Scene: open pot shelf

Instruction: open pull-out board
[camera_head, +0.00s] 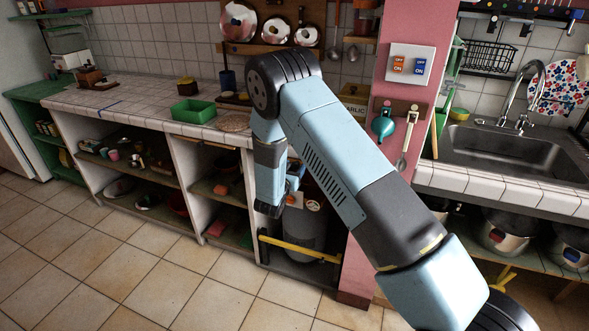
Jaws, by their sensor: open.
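My gripper (268,209) hangs down at the end of my arm, in front of the open bay under the tiled counter. It is small and dark here; it is open, and I see nothing held in it. A grey gas cylinder (306,232) stands in the bay behind it, partly hidden by my arm. I cannot clearly make out a pull-out board. My arm hides part of the counter front and the bay, so a board edge there could be covered.
The tiled counter (140,100) holds a green tray (194,112). Open shelves below hold dishes. A yellow bar (300,249) crosses the cylinder's bay low down. A pink pillar (360,262) stands right of it, then a sink (500,152) with pots beneath. The tiled floor at left is clear.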

